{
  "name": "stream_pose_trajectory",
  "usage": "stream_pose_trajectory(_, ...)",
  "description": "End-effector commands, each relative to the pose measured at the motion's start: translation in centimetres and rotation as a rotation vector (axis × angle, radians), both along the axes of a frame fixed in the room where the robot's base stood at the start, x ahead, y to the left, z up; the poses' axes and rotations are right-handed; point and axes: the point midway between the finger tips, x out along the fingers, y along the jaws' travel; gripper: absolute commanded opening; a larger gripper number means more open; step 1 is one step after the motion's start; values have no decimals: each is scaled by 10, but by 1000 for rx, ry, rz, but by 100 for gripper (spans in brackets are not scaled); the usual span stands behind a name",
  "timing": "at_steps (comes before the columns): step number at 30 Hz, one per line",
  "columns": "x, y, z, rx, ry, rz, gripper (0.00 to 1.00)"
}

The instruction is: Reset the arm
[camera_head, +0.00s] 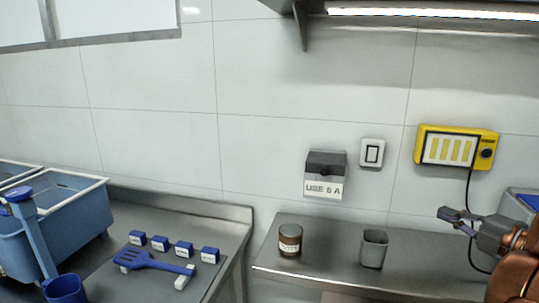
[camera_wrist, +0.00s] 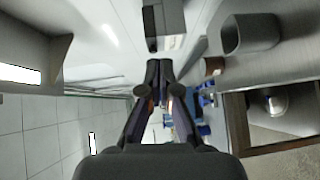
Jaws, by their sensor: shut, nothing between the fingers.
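My gripper (camera_head: 460,220) is at the right edge of the head view, raised above the right end of the steel counter (camera_head: 330,265). Its fingers point left and its jaws are shut with nothing in them. In the wrist view the two dark fingers of the gripper (camera_wrist: 160,68) meet at the centre. Part of my arm shows orange-brown at the lower right of the head view. The gripper appears apart from the counter and the things on it.
A brown jar (camera_head: 290,240) and a grey cup (camera_head: 373,249) stand on the counter. A yellow box (camera_head: 457,147) with a hanging cable is on the wall near the gripper. A blue bin (camera_head: 75,225), a blue slotted spatula (camera_head: 150,262) and several small blue-white blocks are at left.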

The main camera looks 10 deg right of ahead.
Motion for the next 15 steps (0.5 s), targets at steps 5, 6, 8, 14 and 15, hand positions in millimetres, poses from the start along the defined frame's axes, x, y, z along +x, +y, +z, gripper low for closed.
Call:
stream_pose_trajectory(5, 15, -5, 6, -11, 11, -59, 0)
stream_pose_trajectory(6, 18, -6, 8, -12, 12, -75, 0)
stream_pose_trajectory(8, 23, -10, 10, -16, 18, -104, 0)
stream_pose_trajectory(14, 42, -21, 23, -15, 30, -220, 0)
stream_pose_trajectory(15, 46, -24, 25, -13, 35, -252, 0)
